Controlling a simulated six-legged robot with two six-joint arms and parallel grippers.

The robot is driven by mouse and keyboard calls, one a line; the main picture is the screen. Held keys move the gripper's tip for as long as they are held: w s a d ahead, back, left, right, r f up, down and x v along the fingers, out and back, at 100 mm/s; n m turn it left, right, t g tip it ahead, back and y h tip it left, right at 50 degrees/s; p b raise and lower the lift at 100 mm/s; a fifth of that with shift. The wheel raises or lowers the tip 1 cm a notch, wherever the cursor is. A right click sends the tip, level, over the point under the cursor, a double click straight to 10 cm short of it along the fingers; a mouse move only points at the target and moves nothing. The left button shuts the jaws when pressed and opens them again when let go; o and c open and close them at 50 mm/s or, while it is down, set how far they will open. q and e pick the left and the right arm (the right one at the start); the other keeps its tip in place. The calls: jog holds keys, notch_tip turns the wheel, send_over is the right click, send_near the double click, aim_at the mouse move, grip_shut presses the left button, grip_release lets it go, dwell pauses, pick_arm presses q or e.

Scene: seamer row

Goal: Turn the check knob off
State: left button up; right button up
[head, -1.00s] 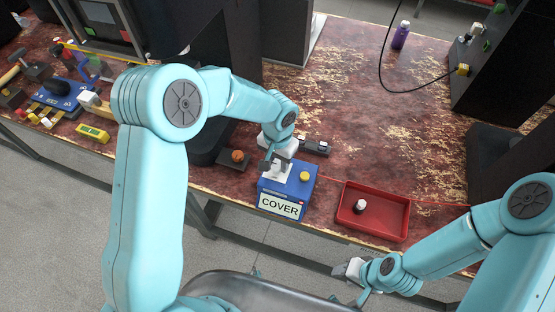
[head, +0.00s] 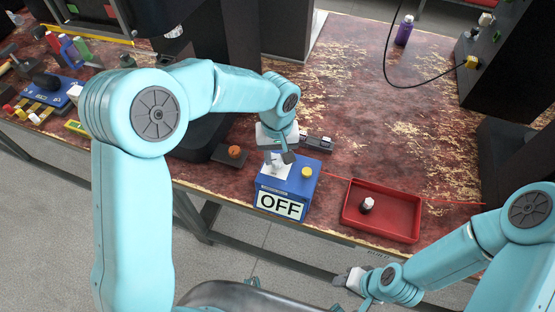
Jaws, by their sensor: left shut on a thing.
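A blue box (head: 291,186) stands near the table's front edge, and its white front label (head: 279,204) reads OFF. A yellow button (head: 307,172) and a light plate (head: 275,171) are on its top. My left gripper (head: 279,160) is over the plate, shut on the check knob, which is mostly hidden by the fingers. My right gripper (head: 351,279) hangs in front of the table's edge, away from the box; whether it is open is not clear.
A red tray (head: 349,217) with a small dark, white-topped item (head: 367,204) is right of the box. An orange-topped button block (head: 235,153) is left of it. A dark block (head: 319,144) lies behind. A purple bottle (head: 404,30) stands at the back. The table's middle right is clear.

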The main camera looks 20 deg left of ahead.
pick_arm(q)
jog(key=n+b, duration=0.3)
jog(key=n, duration=0.2)
jog(key=shift+n, duration=0.3)
jog(key=n+b, duration=0.1)
jog(key=n, duration=0.2)
jog(key=shift+s, duration=0.1)
jog(key=shift+r+n+b, duration=0.1)
jog(key=shift+n+b, duration=0.5)
jog(key=shift+n, duration=0.5)
jog(key=o, duration=1)
jog(key=shift+d, duration=0.15)
